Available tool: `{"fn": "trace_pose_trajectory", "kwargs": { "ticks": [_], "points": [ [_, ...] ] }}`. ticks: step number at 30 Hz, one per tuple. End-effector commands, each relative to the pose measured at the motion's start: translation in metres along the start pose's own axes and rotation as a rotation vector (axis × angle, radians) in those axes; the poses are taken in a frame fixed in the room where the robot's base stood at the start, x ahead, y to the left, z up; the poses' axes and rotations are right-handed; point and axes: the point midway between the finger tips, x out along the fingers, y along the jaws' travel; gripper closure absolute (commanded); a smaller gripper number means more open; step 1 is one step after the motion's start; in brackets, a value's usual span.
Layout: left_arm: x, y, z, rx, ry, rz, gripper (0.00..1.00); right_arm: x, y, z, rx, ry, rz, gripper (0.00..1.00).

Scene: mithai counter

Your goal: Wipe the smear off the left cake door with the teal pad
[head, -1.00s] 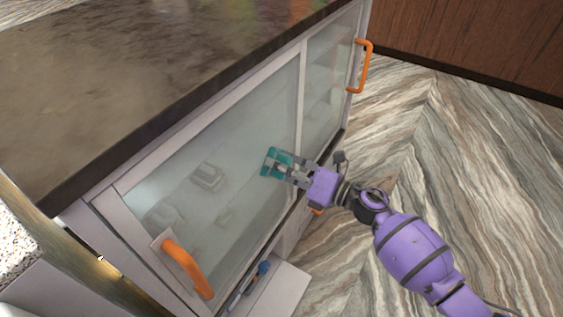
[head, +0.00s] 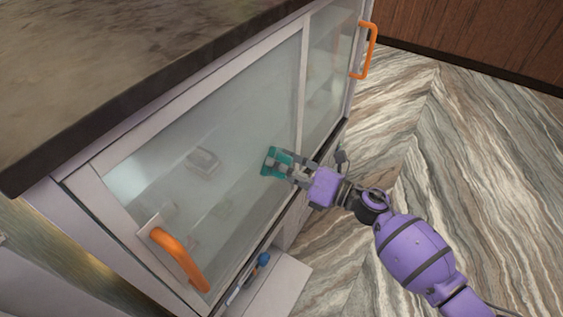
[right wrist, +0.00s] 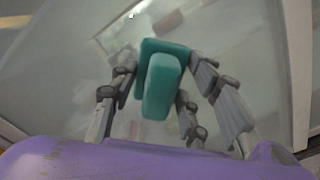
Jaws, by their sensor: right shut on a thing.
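The left cake door (head: 225,130) is a large glass pane in a pale frame with an orange handle (head: 180,259) at its lower left. My right gripper (head: 288,168) is shut on the teal pad (head: 272,162), in front of the right part of this door. In the right wrist view the teal pad (right wrist: 162,82) sits between the fingers, its far face toward the glass. I cannot tell whether it touches the glass. No distinct smear can be made out; the glass looks hazy. My left gripper is not in view.
The right door (head: 330,70) has another orange handle (head: 365,50). A dark counter top (head: 120,75) overhangs the doors. Below the left door, a blue-tipped tool (head: 262,260) lies by a pale open ledge (head: 275,290). The patterned floor (head: 460,160) at right is clear.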

Motion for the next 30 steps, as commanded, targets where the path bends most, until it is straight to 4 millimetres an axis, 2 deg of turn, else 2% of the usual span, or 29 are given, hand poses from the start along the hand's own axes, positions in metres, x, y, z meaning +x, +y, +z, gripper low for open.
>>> {"fn": "trace_pose_trajectory", "kwargs": {
  "ticks": [1,5,16,30],
  "points": [
    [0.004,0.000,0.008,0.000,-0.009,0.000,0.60,0.000,-0.006,-0.008,0.004,0.002,0.000,0.78],
    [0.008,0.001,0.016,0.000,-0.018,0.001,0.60,-0.001,-0.012,-0.013,0.003,0.002,0.000,0.78],
    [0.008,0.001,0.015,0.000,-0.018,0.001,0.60,-0.004,-0.011,-0.011,0.001,0.000,-0.001,0.78],
    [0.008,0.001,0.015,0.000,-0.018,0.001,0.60,-0.050,-0.012,-0.011,0.001,-0.001,-0.002,0.78]
  ]
}}
